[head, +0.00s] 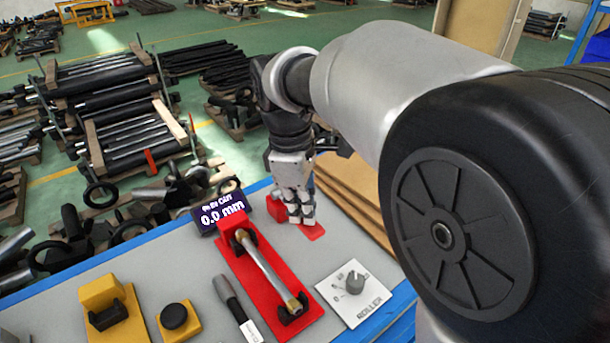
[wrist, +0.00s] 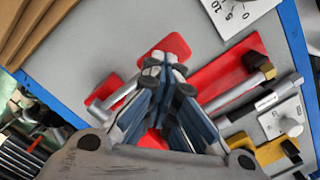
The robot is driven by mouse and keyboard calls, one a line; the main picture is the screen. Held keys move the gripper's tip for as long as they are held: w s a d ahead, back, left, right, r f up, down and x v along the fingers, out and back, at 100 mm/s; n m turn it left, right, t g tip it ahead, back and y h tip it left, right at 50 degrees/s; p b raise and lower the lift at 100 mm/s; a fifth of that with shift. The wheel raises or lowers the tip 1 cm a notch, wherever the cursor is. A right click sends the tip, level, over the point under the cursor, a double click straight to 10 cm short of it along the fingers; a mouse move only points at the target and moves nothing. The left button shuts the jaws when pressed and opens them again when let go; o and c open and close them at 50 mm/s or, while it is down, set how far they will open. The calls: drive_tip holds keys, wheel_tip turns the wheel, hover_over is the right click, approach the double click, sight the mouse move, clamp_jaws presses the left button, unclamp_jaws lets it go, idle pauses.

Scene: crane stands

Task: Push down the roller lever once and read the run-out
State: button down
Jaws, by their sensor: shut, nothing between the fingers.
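My gripper (head: 300,214) is shut and empty, pointing down at the far end of the bench. Its fingertips are over a red base plate (head: 312,232), which also shows in the wrist view (wrist: 176,44). A red block (head: 276,206) stands beside the fingers. In the wrist view a grey bar (wrist: 120,96) runs from the red block (wrist: 104,90) toward the fingers; it looks like the lever, partly hidden by them. I cannot tell whether the fingers touch it. The dark display (head: 222,212) reads 0.0 mm. A steel roller (head: 266,268) lies across the long red fixture (head: 240,272).
A white plate marked ROLLER (head: 348,292) with a grey knob is at the bench's right edge. A dark pen-shaped tool (head: 232,302), a yellow block (head: 106,304) and a black button on yellow (head: 176,318) are nearer. Stacked boards (head: 360,200) stand beyond the blue edge.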

drive_tip(key=a, duration=0.1)
drive_tip(key=p, duration=0.1)
drive_tip(key=w+a, duration=0.1)
drive_tip(key=shift+a+r+p, duration=0.35)
drive_tip(key=shift+s+r, duration=0.1)
wheel_tip(320, 180, up, 12)
drive_tip(key=a, duration=0.1)
drive_tip(key=shift+w, duration=0.2)
drive_tip(key=shift+a, duration=0.15)
idle(0.7)
